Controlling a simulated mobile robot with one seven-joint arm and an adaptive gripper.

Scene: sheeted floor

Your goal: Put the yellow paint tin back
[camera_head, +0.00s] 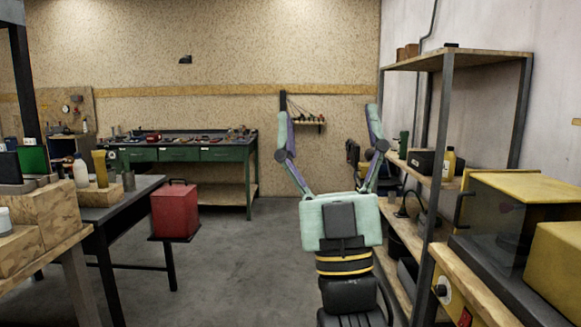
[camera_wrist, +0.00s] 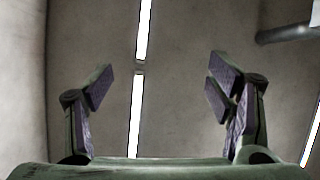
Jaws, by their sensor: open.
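I cannot make out a yellow paint tin for certain. A narrow yellow object (camera_head: 101,168) stands on the left table, beside a white bottle; I cannot tell whether it is the tin. A yellow bottle with a dark cap (camera_head: 449,164) stands on the right shelf. My gripper (camera_head: 328,112) is raised in the middle of the head view, fingers upward and wide apart, with nothing between them. The wrist view also shows my gripper (camera_wrist: 160,83) open and empty against the ceiling.
A shelf rack (camera_head: 442,130) and a yellow machine (camera_head: 520,187) stand close on the right. A green workbench (camera_head: 180,154) is at the back. The floor between is clear.

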